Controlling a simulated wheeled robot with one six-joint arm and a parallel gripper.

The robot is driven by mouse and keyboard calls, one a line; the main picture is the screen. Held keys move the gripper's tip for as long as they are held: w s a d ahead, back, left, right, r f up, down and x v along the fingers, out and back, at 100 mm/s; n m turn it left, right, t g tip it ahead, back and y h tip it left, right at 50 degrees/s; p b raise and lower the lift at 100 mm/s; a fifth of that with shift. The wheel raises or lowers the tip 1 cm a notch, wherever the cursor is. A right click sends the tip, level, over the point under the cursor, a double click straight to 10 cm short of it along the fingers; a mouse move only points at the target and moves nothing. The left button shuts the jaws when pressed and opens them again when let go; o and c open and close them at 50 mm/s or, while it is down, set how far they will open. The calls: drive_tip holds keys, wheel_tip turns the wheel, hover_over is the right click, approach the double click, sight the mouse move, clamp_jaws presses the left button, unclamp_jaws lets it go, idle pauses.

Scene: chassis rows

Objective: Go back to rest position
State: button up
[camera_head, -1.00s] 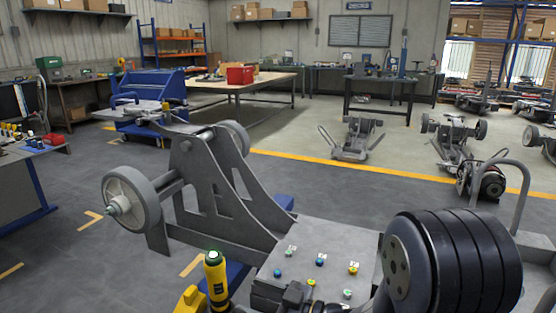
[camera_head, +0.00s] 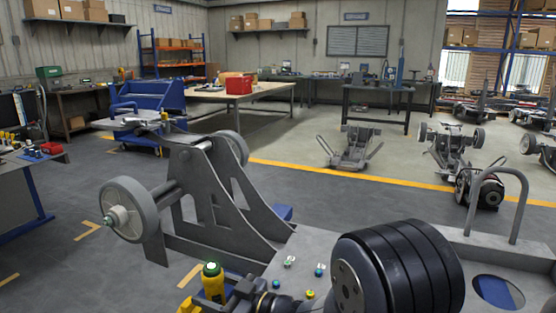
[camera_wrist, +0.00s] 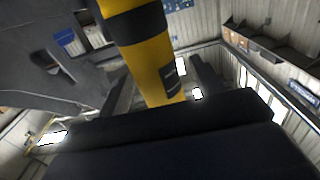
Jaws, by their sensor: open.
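My gripper (camera_head: 232,291) is low in the head view, just right of a yellow tool with a black band and a green-lit top (camera_head: 212,284). The tool stands upright near the front edge of the grey chassis. In the wrist view, the yellow-and-black tool (camera_wrist: 155,62) runs between the two dark fingers of my gripper (camera_wrist: 160,78). The fingers are apart, one on each side of it. I cannot tell whether either finger touches it. My dark arm hides part of the chassis plate.
The grey chassis (camera_head: 215,205) with its wheel (camera_head: 128,209) stands close in front. Small coloured knobs (camera_head: 319,270) sit on its plate. A blue cart (camera_head: 150,105), a wooden-topped table (camera_head: 240,93) and other chassis (camera_head: 350,148) stand behind. Open floor (camera_head: 60,215) lies at left.

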sight(212, 267)
drive_tip(key=shift+f, duration=0.1)
drive_tip(key=shift+f+b, duration=0.45)
drive_tip(key=p+v, duration=0.1)
drive_tip(key=v, duration=1)
drive_tip(key=b+x, duration=0.1)
drive_tip(key=x, duration=0.9)
drive_tip(key=shift+a+f, duration=0.2)
drive_tip(key=shift+a, duration=0.1)
wheel_tip(212, 267, up, 11)
drive_tip(key=p, duration=0.9)
drive_tip(key=shift+w+a+r, duration=0.15)
drive_tip(key=shift+w+r, duration=0.05)
drive_tip(key=shift+w+d+f+m+t+h+b, duration=0.1)
drive_tip(key=shift+w+d+m+t+h+b, duration=0.2)
drive_tip(key=shift+w, duration=0.3)
drive_tip(key=shift+w+d+m+t+h+b, duration=0.1)
drive_tip(key=shift+w+d+m+t, duration=0.15)
drive_tip(key=shift+w+d+t, duration=0.3)
drive_tip(key=shift+w+d+f+m+t+h+b, duration=0.1)
drive_tip(key=shift+w+d+m+t+h+b, duration=0.15)
drive_tip(key=shift+w, duration=0.4)
